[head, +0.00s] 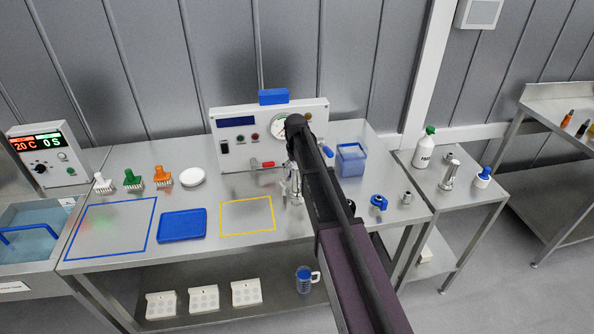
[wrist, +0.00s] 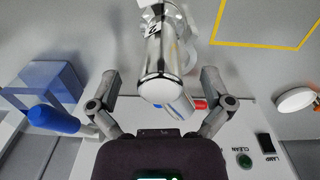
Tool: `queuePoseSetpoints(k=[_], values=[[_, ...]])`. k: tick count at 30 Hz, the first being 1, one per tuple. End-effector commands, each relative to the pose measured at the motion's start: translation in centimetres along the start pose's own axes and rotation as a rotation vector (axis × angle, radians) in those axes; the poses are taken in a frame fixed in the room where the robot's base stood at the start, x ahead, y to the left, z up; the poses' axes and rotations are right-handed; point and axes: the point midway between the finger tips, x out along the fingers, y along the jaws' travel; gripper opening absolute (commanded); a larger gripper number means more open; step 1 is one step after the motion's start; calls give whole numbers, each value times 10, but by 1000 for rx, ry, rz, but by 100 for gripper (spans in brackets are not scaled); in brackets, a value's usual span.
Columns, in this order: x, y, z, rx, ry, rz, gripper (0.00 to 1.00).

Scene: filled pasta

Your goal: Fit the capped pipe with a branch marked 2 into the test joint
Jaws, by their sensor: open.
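A shiny capped pipe (wrist: 163,65) marked 2 is between the spread fingers of my gripper (wrist: 160,78) in the wrist view. Its rounded cap faces the camera. Gaps show on both sides between the pipe and the fingers, which are open. In the head view a shiny metal pipe (head: 293,188) stands on the table beside my arm, right of the yellow outline. My arm hides the gripper there. The white test panel (head: 240,127) with a gauge stands at the back, with a red handle (head: 267,163) in front. I cannot make out the test joint clearly.
A blue tub (head: 351,160), a blue clamp (head: 378,202) and a small metal fitting (head: 407,197) are to the right. A blue tray (head: 183,226) and several brushes are left. The yellow outline (head: 247,215) is empty. A side table holds a bottle (head: 424,150) and another metal piece (head: 450,175).

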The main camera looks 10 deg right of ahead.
Motion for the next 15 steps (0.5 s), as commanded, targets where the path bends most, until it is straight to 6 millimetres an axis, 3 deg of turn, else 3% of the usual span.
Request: queuePoseSetpoints(k=[15], values=[[-33,0,0,0,0,0,100]])
